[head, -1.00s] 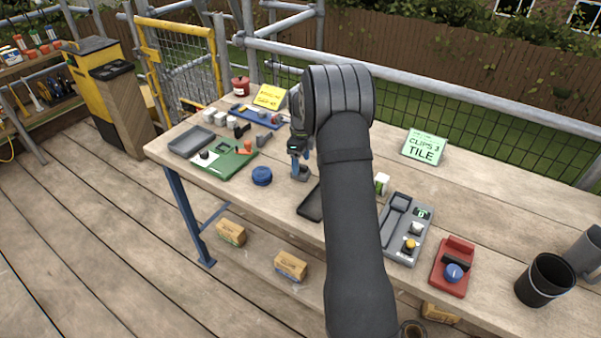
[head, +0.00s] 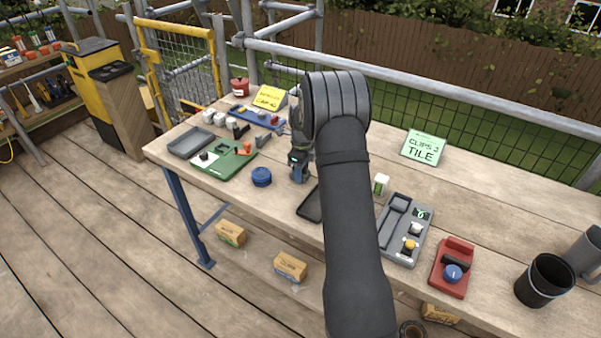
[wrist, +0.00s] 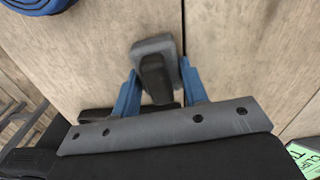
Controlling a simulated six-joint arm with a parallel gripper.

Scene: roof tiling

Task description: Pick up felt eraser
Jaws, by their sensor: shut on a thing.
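The felt eraser (wrist: 152,46) is a grey block with a black raised grip, seen in the wrist view between the blue fingers of my gripper (wrist: 159,70). The fingers are shut on its dark grip, one on each side. In the head view my gripper (head: 299,171) is low at the bench top, left of my dark forearm. The eraser is small and mostly covered there. I cannot tell whether it still touches the wood.
A blue round coil (head: 261,176) lies just left of my gripper. A black tray (head: 309,206) is partly behind my arm. A green board (head: 225,160) lies farther left. A grey tool tray (head: 392,238) and a red block (head: 450,275) stand to the right.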

